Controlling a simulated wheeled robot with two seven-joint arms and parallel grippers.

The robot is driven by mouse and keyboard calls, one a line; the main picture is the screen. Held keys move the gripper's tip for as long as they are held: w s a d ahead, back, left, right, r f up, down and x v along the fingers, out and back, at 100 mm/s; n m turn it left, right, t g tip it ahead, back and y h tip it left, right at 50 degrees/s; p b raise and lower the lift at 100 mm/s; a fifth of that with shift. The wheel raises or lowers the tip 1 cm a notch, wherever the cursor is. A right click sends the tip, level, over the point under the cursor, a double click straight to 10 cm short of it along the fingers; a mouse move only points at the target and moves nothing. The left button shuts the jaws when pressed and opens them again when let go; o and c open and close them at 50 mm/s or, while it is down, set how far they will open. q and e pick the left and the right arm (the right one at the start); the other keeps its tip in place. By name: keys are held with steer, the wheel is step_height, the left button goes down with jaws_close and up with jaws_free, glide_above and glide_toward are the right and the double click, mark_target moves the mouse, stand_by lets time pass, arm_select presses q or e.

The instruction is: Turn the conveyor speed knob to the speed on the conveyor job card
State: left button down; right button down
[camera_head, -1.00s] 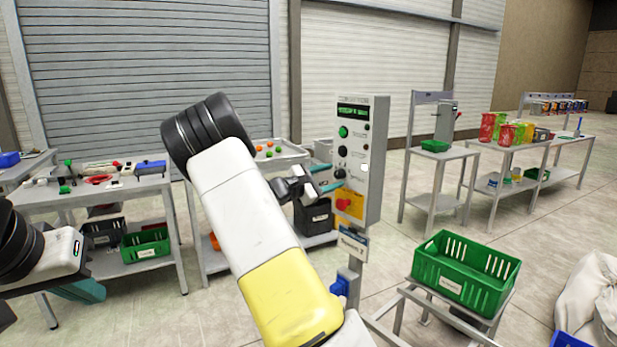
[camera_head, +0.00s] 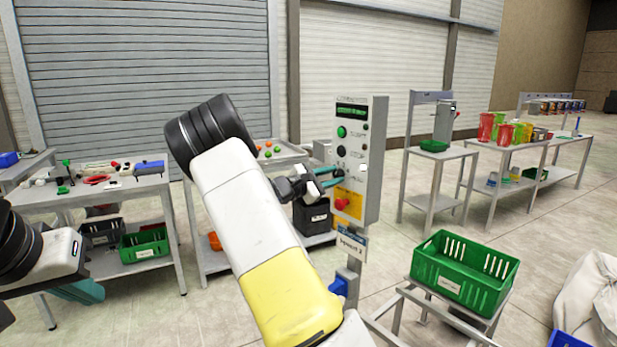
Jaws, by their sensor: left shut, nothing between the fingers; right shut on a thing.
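The grey control panel (camera_head: 376,160) stands upright on a post in the middle. It has a green-lit display (camera_head: 352,111), a green button (camera_head: 342,132), a black knob (camera_head: 341,151) and a red emergency button (camera_head: 342,203) on a yellow plate. A lower knob (camera_head: 339,172) sits between the teal fingers of my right gripper (camera_head: 332,177), which is shut on it. Its pointer is hidden. A white-and-blue card (camera_head: 352,243) hangs below the panel; its writing is too small to read surely. My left gripper (camera_head: 82,291) is shut and empty at the lower left.
A green crate (camera_head: 465,270) stands on a stand right of the panel post. Workbenches with tools (camera_head: 100,185) and a tray table (camera_head: 270,160) stand behind at the left.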

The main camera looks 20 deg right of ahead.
steer(key=n, duration=0.4)
steer(key=shift+n, duration=1.6)
steer(key=shift+w, duration=0.1)
steer(key=c, duration=1.1)
jaws_free()
steer(key=v, duration=0.8)
